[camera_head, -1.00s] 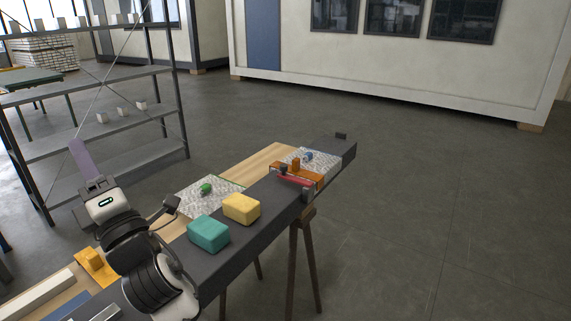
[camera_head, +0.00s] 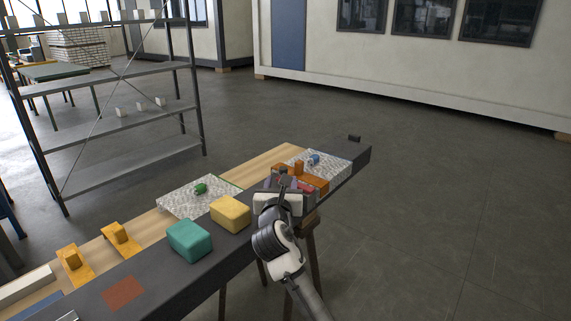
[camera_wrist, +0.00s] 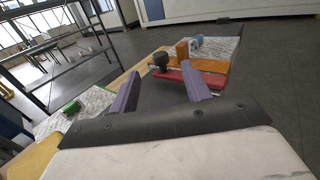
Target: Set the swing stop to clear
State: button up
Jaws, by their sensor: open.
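A red bar (camera_wrist: 196,77) with a black knob (camera_wrist: 160,61) at its left end lies along the near side of an orange plate (camera_wrist: 211,66) in the wrist view; it looks like the swing stop. An upright orange block (camera_wrist: 182,49) stands on the plate. In the head view the orange plate (camera_head: 315,183) is at the far end of the dark beam, with the red bar (camera_head: 307,188) partly hidden by my gripper (camera_head: 277,182). My gripper, with purple fingers also in the wrist view (camera_wrist: 160,84), is open and empty, the knob just beyond the fingertips.
Yellow (camera_head: 230,213) and teal (camera_head: 189,240) blocks stand on the dark beam (camera_head: 240,255). A textured plate with a green piece (camera_head: 201,188) lies to the left; another with a blue piece (camera_head: 314,159) lies beyond the orange plate. Open floor is on the right.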

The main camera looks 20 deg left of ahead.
jog(key=p+x, duration=0.1)
jog(key=x, duration=0.9)
jog(key=shift+w, duration=0.15)
jog(key=shift+c, duration=0.3)
grip_shut()
